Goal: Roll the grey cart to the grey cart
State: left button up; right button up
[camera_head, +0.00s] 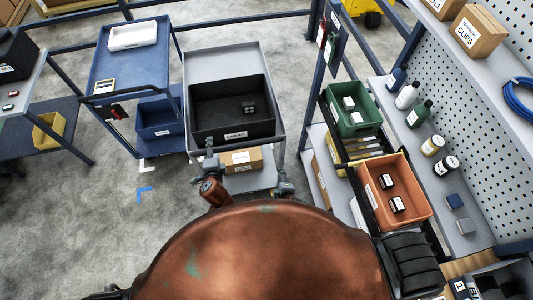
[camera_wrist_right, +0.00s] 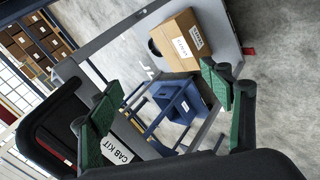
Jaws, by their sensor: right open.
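The grey cart (camera_head: 196,60) stands ahead of me in the head view, with a black bin (camera_head: 205,110) labelled as a cab kit on its top. I cannot tell contact. A second grey cart is not clearly seen.
A cardboard box (camera_head: 241,159) sits on the grey cart's lower shelf. A blue cart (camera_head: 112,66) with a white tray (camera_head: 134,36) stands close to its left. A rack with a green bin (camera_head: 340,125) and an orange bin (camera_head: 421,205) is on the right. Bare floor is at lower left.

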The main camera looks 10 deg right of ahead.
aim_at(263, 144)
jog(key=w+a+r+n+t, duration=0.2)
jog(key=w+r, duration=0.1)
jog(key=r, duration=0.7)
jog(key=w+a+r+n+t, duration=0.1)
jog(key=w+a+r+t, duration=0.15)
jog(key=r, duration=0.75)
jog(key=shift+g, duration=0.45)
jog(key=x, duration=0.9)
jog(key=shift+w+a, duration=0.1)
jog(key=shift+w, duration=0.05)
pick_arm(q)
grip_shut()
pick_arm(e)
jog(key=shift+c, duration=0.5)
grip_shut()
